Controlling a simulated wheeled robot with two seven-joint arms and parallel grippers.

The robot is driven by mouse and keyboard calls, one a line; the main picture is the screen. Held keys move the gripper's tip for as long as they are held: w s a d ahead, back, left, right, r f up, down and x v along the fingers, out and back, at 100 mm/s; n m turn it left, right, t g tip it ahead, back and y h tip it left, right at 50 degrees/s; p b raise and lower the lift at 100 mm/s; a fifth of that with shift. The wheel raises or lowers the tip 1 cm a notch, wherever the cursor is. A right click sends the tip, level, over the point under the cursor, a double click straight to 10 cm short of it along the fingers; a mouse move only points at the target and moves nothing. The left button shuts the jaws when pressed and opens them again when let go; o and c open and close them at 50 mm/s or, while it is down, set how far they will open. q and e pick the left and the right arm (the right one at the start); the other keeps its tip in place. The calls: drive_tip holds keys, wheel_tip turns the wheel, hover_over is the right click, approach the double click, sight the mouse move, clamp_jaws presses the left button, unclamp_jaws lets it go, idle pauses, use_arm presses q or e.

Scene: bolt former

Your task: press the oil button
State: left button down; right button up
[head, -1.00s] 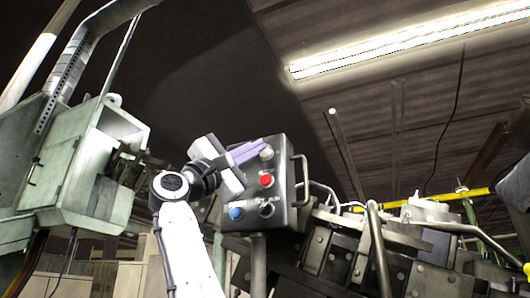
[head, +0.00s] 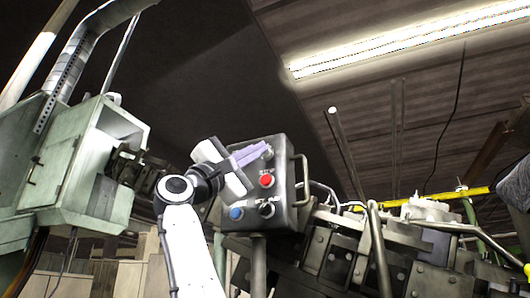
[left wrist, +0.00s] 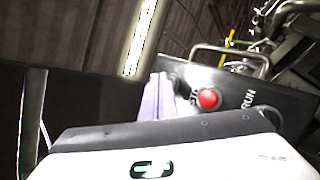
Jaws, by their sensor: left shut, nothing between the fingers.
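The grey control box (head: 285,190) stands on a post in the middle of the head view. It carries a pale button at the top, a red button (head: 266,181), a blue button (head: 236,213) and a dark knob (head: 267,209). I cannot read which one is labelled oil. My left gripper (head: 266,149) is shut and empty, its pale purple fingers pointing right at the top button and mostly covering it. I cannot tell whether they touch. In the left wrist view, the fingers (left wrist: 158,97) are beside the red button (left wrist: 208,98). My right gripper is not in view.
A bent metal handle (head: 304,180) runs along the box's right side. A green machine housing (head: 75,170) stands at the left. Dark machinery with pipes (head: 345,250) fills the lower right. The space above the box is open.

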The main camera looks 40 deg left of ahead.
use_arm(q)
drive_tip(key=shift+w+a, duration=0.1)
drive_tip(key=shift+w, duration=0.15)
drive_tip(key=shift+s, duration=0.1)
idle(0.4)
drive_tip(key=shift+s+d+b, duration=0.3)
drive_tip(key=shift+s+b, duration=0.15)
drive_tip(key=shift+s, duration=0.25)
drive_tip(key=s, duration=0.1)
drive_tip(key=s+d+b, duration=0.1)
drive_tip(key=s, duration=0.1)
drive_tip(key=s+b, duration=0.1)
drive_tip(key=shift+s+d, duration=0.25)
drive_tip(key=shift+s, duration=0.15)
drive_tip(key=shift+f, duration=0.1)
idle(0.6)
